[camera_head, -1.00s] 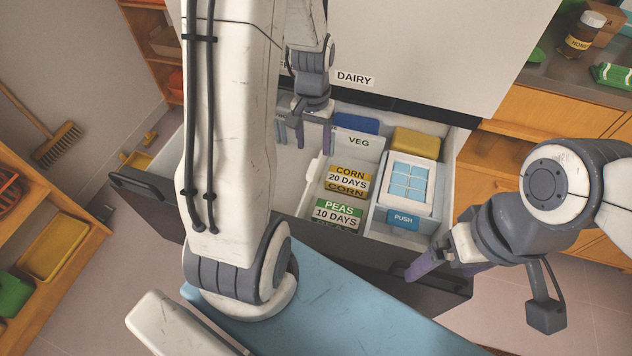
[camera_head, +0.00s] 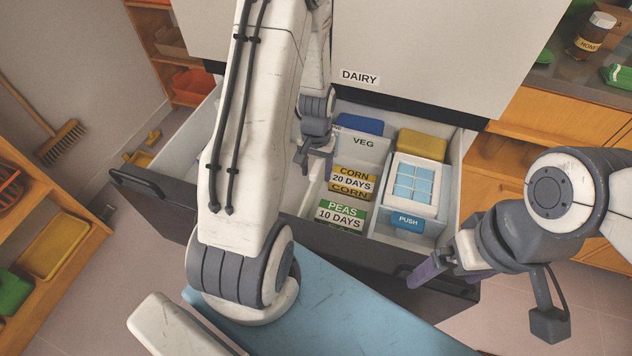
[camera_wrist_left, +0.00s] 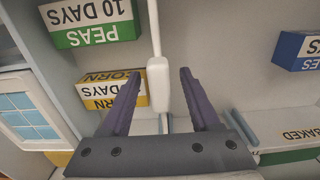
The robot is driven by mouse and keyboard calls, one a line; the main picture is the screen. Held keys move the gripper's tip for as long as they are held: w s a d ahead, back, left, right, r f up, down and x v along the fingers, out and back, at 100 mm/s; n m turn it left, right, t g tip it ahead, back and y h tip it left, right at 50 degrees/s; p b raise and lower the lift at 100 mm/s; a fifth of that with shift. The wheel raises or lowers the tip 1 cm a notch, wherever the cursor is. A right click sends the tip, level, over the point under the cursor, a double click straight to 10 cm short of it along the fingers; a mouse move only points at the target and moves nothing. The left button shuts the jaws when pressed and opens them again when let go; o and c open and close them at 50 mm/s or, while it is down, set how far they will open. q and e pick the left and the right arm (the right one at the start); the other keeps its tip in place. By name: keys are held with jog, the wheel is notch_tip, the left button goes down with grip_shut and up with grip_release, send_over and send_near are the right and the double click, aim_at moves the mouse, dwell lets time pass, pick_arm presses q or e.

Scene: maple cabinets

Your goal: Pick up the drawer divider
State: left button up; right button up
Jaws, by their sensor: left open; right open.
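The drawer divider (camera_wrist_left: 158,84) is a thin white panel with a thicker rounded tab, standing in the open freezer drawer. In the left wrist view its tab lies between the two purple fingers of my left gripper (camera_wrist_left: 158,90), with gaps on both sides. In the head view my left gripper (camera_head: 314,163) points down into the drawer, open and empty, and hides much of the divider. My right gripper (camera_head: 442,275) is open at the drawer's front right, by its dark front panel.
Corn (camera_head: 352,182) and peas (camera_head: 340,214) boxes stand right of the divider. Further right are a white bin with a blue push label (camera_head: 406,222) and a yellow box (camera_head: 421,144). A blue box (camera_wrist_left: 298,50) lies on the divider's other side.

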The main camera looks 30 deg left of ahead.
pick_arm(q)
jog(key=shift+c, duration=0.3)
grip_shut()
dwell(1.1)
